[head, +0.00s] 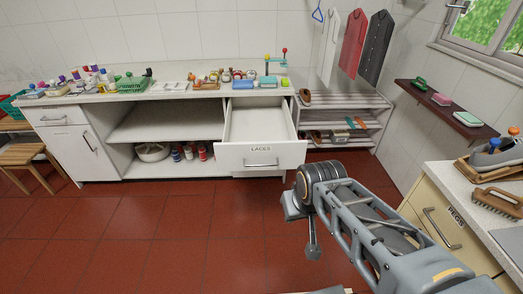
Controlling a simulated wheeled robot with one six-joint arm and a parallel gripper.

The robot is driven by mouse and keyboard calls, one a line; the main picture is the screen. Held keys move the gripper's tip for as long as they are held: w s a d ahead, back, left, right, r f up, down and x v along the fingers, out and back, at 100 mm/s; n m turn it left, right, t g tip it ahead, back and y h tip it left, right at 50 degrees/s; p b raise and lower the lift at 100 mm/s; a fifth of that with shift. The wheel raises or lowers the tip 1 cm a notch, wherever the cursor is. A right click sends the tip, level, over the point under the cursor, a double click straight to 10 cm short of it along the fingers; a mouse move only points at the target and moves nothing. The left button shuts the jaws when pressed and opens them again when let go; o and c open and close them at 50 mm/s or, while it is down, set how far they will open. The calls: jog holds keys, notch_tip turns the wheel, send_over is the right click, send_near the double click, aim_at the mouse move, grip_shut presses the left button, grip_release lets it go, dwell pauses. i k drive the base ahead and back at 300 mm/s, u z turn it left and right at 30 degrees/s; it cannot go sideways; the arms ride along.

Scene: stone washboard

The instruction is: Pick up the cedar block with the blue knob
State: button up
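I cannot single out the cedar block with the blue knob for certain in the head view. A blue knob (494,143) shows on a grey piece in a wooden tray (480,170) on the right counter; whether its body is a cedar block I cannot tell. Several small blocks with purple, blue and red tops (75,77) stand at the left end of the back counter, too small to tell apart. My gripper (312,250) hangs at the end of my arm over the red floor, away from both counters. Its fingers are too unclear to read.
An open, seemingly empty drawer (258,125) marked LACES juts from the back counter (180,92). A brush (498,202) lies on the right counter, above a shut PEGS drawer (440,228). A wall shelf (447,108) and low rack (340,102) stand behind.

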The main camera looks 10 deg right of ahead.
aim_at(495, 142)
jog(key=z, duration=1.65)
jog(key=k, duration=0.6)
jog(key=u, duration=0.45)
jog(key=i, duration=1.7)
jog(key=u, duration=0.35)
